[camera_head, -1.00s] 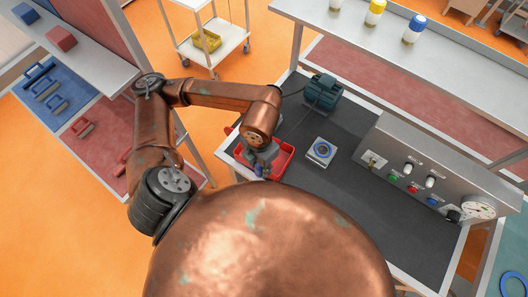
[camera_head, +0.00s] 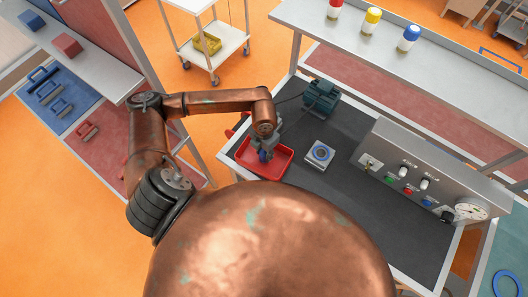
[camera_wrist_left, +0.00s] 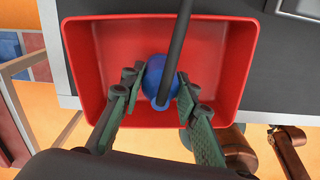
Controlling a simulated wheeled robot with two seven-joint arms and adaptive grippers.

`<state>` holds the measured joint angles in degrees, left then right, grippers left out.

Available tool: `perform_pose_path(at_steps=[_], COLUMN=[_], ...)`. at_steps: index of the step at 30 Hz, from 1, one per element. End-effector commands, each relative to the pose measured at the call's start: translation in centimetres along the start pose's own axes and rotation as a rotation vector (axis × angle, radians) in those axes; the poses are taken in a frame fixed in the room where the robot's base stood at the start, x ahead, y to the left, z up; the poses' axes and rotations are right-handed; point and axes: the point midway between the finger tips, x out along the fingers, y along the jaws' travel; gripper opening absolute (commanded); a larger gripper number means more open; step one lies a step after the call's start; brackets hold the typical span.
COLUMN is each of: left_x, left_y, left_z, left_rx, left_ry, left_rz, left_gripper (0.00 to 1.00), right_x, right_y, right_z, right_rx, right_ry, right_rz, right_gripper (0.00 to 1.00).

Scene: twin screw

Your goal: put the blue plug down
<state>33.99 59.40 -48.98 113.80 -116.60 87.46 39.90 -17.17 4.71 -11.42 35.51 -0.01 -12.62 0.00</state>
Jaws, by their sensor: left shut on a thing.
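The blue plug (camera_wrist_left: 157,78) is between the fingers of my left gripper (camera_wrist_left: 160,88) in the left wrist view. The gripper is shut on it, above the inside of a red tray (camera_wrist_left: 235,60). A dark rod or cable crosses in front of the plug in that view. In the head view my left gripper (camera_head: 266,153) is over the red tray (camera_head: 277,171), with the blue plug (camera_head: 263,156) at its tip. I cannot tell whether the plug touches the tray floor. My right gripper is not in view.
A white square block with a blue ring (camera_head: 320,154) sits on the dark bench top right of the tray. A dark green machine (camera_head: 321,97) stands behind. A grey control panel (camera_head: 420,175) with buttons and a gauge is at right.

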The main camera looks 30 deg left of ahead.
Motion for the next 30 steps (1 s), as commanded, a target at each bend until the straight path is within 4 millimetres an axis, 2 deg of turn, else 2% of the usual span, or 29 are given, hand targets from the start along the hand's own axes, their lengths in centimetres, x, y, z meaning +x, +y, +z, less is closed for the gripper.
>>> perform_pose_path(at_steps=[8,23,24,30], left_x=[0.5,1.7,1.6,1.6], left_y=[0.0,0.0,0.0,0.0], left_z=[0.0,0.0,0.0,0.0], left_rx=[0.001,0.001,0.001,0.001], left_ry=[-0.001,-0.001,-0.001,-0.001], left_rz=[0.000,0.000,0.000,0.000], left_gripper=[0.00,0.00,0.31,0.44], right_x=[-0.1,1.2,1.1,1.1], right_y=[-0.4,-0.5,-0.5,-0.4], right_z=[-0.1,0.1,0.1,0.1], right_rx=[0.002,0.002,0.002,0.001], right_ry=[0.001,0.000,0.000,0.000], right_rz=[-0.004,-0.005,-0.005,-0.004], right_gripper=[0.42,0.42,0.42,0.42])
